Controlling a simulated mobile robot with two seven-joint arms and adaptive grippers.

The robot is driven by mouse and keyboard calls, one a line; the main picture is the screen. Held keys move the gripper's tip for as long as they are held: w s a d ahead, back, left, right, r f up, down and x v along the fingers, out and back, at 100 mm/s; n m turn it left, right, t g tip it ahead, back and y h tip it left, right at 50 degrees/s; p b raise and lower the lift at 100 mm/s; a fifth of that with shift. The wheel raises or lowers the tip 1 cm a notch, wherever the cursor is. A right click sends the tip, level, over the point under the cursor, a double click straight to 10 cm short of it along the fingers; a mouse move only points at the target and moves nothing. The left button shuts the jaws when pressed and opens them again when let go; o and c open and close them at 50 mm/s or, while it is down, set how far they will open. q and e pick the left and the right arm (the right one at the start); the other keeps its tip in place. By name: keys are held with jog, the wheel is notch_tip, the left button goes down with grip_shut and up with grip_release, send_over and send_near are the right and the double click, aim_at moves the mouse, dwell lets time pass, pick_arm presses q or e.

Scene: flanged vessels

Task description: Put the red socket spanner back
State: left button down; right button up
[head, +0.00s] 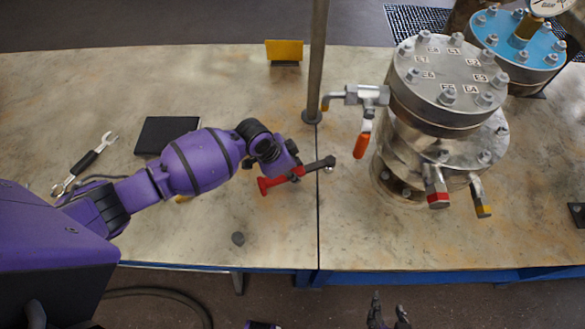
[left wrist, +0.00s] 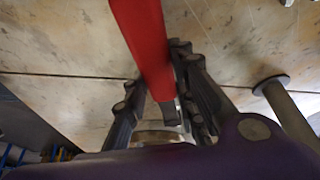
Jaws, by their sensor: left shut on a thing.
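The red socket spanner (head: 268,185) is held above the table near the seam, its dark socket end pointing right toward the vessel. My left gripper (head: 295,172) is shut on it; the fingers hide part of its handle. In the left wrist view the red handle (left wrist: 145,40) runs down between the fingers of my left gripper (left wrist: 165,108). My right gripper (head: 388,312) shows only its fingertips at the bottom edge; they are apart with nothing between them.
A flanged vessel (head: 447,85) with a red-handled valve (head: 361,145) stands right of a vertical post (head: 316,60). A blue-lidded vessel (head: 515,40) is behind it. An open-ended spanner (head: 90,158), a black pad (head: 165,133) and a yellow sign (head: 284,50) are on the left table.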

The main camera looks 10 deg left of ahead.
pick_arm(q)
jog(key=shift+w+r, duration=0.1)
jog(key=shift+r, duration=0.05)
pick_arm(e)
jog(key=shift+w, duration=0.15)
pick_arm(q)
jog(key=shift+f, duration=0.6)
pick_arm(e)
jog(key=shift+s+f, duration=0.3)
jog(key=shift+s, duration=0.2)
jog(key=shift+s+f, duration=0.25)
jog(key=shift+s, duration=0.2)
pick_arm(q)
jog(key=c, duration=1.4)
grip_release()
jog(key=shift+a+r, duration=0.15)
jog(key=v, duration=1.1)
jog(key=shift+s+a+r, duration=0.1)
jog(key=shift+s+r, duration=0.15)
jog(key=shift+r, duration=0.05)
pick_arm(e)
jog(key=shift+w+r, duration=0.1)
jog(key=shift+w, duration=0.2)
